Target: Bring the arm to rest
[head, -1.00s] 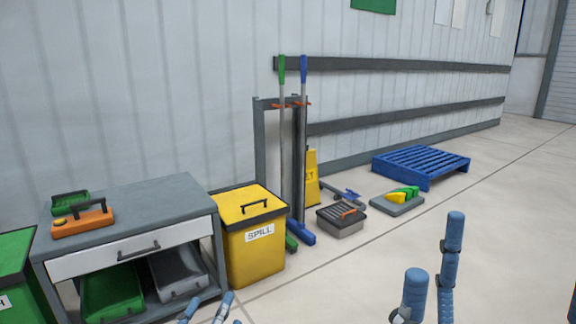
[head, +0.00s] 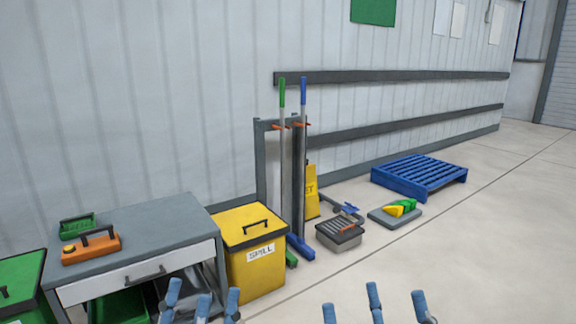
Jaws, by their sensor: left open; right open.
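My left gripper (head: 202,300) shows at the bottom edge in the head view, its blue fingers pointing up and spread apart. It is open and empty, in front of the grey workbench (head: 140,226) and left of the yellow spill bin (head: 262,276). My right gripper (head: 375,305) is at the bottom edge right of centre. Its blue fingers are also spread, open and empty, over bare floor. The rest of both arms is below the picture.
A green bin (head: 18,282) is at the left. A broom rack (head: 260,165), a grey drain box (head: 340,242) and a blue pallet (head: 420,172) stand along the wall. The floor at right is clear.

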